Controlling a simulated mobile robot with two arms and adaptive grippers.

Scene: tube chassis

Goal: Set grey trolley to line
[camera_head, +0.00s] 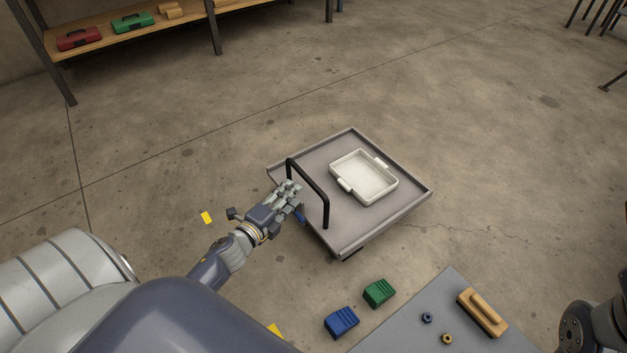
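The grey trolley (345,225) stands on the concrete floor in the middle of the head view, turned at an angle. Its black handle (311,178) rises along its left edge. A white tray (382,195) with two side grips sits on its deck. My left gripper (292,196) is at the handle, its fingers reaching toward the bar from the left. Whether the fingers close around the bar cannot be told. Two yellow floor marks show, one (207,217) left of my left gripper and one (275,331) lower down, partly hidden by my arm. My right gripper is out of view.
A grey surface (405,335) at the bottom holds a wooden block (482,311) and two nuts. Blue (341,322) and green (379,293) blocks lie beside it. A wooden shelf (185,22) with boxes stands at the upper left. The floor right of and beyond the trolley is clear.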

